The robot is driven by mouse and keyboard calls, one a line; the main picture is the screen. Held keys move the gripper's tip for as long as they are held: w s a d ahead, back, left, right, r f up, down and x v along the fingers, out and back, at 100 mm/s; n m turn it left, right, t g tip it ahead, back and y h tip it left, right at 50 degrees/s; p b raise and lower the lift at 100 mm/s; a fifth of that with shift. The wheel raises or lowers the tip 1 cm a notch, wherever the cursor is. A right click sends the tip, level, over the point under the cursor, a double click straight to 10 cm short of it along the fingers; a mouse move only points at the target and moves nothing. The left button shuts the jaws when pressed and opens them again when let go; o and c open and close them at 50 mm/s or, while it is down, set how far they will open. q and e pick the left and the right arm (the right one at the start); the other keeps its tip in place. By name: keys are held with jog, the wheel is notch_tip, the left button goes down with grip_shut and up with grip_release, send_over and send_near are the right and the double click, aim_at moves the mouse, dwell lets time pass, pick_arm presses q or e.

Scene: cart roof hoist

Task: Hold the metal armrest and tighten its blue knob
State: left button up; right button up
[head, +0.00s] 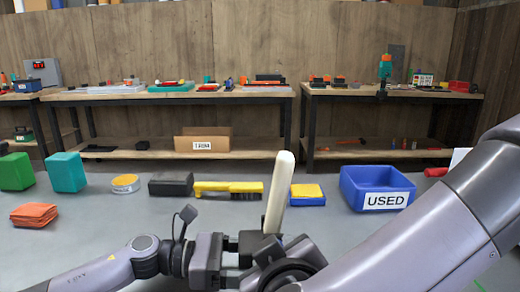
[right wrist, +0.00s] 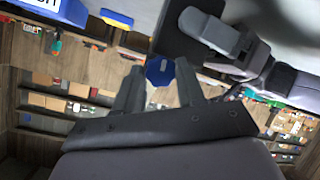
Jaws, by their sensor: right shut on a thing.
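The blue knob (right wrist: 160,70) shows in the right wrist view between the two fingers of my right gripper (right wrist: 159,88), which is shut on it. In the head view the knob is hidden behind my right wrist. A pale, slightly tilted bar (head: 278,195), apparently the armrest, rises in the middle of the head view; its lower end is hidden by the grippers. My left gripper (head: 243,245) is at the bar's lower end, and its fingers are too covered to show whether they are closed. My right gripper (head: 272,250) is close beside it.
A blue bin marked USED (head: 378,188) lies to the right. Workbenches (head: 170,95) stand at the back.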

jog(key=shift+d+m+y, duration=0.1)
jog(key=shift+m+y, duration=0.2)
jog(key=shift+y, duration=0.1)
jog(key=o, duration=0.9)
jog(key=v, duration=0.6)
